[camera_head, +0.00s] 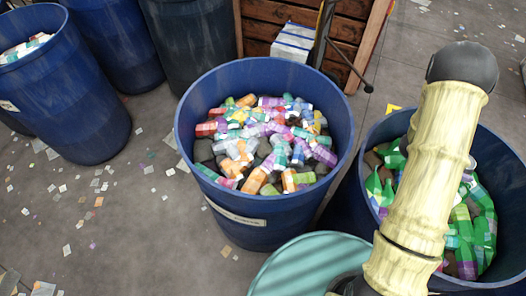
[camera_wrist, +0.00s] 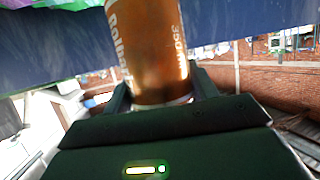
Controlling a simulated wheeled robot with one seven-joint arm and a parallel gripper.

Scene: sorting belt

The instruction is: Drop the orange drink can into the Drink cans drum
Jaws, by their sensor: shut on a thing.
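My gripper (camera_wrist: 160,92) is shut on the orange drink can (camera_wrist: 150,45), whose white lettering faces the wrist camera. The can's top end is cut off by the frame edge. A blue drum wall (camera_wrist: 50,62) passes behind the can, with green and purple items at the upper left. In the head view a blue drum (camera_head: 190,110) in the middle holds many small colourful containers and has a label strip (camera_head: 240,216), too small to read. Another blue drum (camera_head: 505,150) at the right holds green bottles or bags. My gripper and the can are not seen in the head view.
A wooden crate (camera_head: 350,30) with white stacked boxes (camera_head: 293,42) is behind the middle drum. A teal round rim (camera_head: 285,265) is at the bottom. Paper scraps litter the grey floor.

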